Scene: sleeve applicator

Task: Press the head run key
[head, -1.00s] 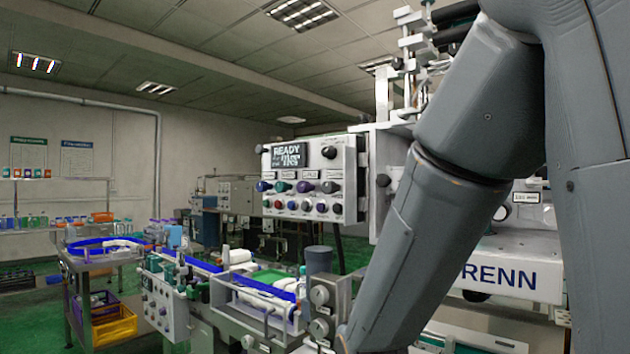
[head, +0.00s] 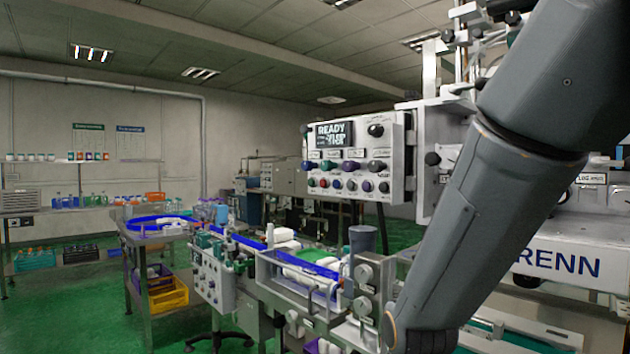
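A white control panel (head: 352,160) hangs on the machine near the middle of the head view. Its small dark display (head: 334,134) reads READY. Below the display are a row of coloured knobs and a lower row of small round buttons in red, blue, purple and dark tones. Their labels are too small to read, so I cannot tell which one is the head run key. My grey arm crosses the right side, to the right of the panel and apart from it in the picture. My gripper is not in view; the arm runs down to the lower edge.
Gauges (head: 363,290) and a grey cylinder (head: 362,240) stand close to my arm. A steel table (head: 140,240) has a yellow crate (head: 168,294) below. Green floor is open at lower left.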

